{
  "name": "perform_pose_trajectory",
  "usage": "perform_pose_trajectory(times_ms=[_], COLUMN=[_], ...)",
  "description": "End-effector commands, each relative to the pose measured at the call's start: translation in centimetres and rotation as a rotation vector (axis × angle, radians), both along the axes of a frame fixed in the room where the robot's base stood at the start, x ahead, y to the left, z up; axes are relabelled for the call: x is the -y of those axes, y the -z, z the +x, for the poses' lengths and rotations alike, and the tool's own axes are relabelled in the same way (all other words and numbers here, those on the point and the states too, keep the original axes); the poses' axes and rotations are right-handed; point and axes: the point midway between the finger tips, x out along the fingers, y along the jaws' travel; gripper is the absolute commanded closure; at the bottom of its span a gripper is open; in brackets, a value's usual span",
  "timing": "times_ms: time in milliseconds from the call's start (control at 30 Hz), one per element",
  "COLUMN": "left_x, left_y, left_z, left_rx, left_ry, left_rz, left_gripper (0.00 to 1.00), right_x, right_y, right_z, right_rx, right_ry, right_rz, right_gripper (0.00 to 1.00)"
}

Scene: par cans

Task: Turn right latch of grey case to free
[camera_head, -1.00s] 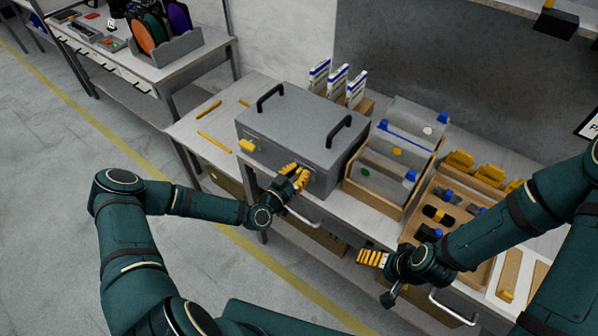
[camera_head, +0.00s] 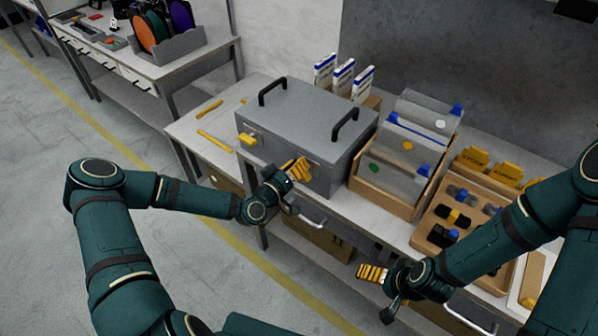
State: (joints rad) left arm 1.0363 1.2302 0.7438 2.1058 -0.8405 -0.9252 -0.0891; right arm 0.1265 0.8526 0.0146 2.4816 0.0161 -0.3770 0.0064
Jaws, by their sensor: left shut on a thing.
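The grey case (camera_head: 290,128) stands closed on the workbench, with two black handles on its lid. Its left latch (camera_head: 249,139) is a yellow piece on the front face, lying about level. My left gripper (camera_head: 302,168) is at the right part of the front face, shut on the right latch, which its yellow fingers mostly hide. I cannot tell the latch's angle. My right gripper (camera_head: 372,273) is apart from the case, in front of the bench edge; its yellow fingers show, but their gap is unclear.
A wooden box with clear dividers (camera_head: 388,190) stands close to the case's right. A wooden tray (camera_head: 432,222) of small parts lies farther right. White-and-blue boxes (camera_head: 343,78) stand behind. Yellow sticks (camera_head: 214,140) lie on the bench at left.

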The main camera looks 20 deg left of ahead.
Motion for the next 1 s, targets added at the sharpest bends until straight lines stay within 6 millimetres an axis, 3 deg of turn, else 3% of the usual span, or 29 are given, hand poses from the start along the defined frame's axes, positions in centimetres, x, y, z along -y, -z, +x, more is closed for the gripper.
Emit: perform_pose_trajectory(times_ms=[500, 1000], left_x=[-0.7, -0.8], left_y=[1.1, 1.7], left_z=[0.3, 0.3], left_rx=[-0.162, -0.269], left_ry=[0.000, 0.000], left_rz=[-0.456, -0.746], left_gripper=[1.00, 1.00], right_x=[-0.3, -0.4], right_y=[4.5, 6.4], right_z=[-1.5, -2.2], right_rx=[-0.033, -0.049], right_ry=[-0.027, -0.038], right_rz=[0.008, 0.012], right_gripper=[0.00, 0.00])
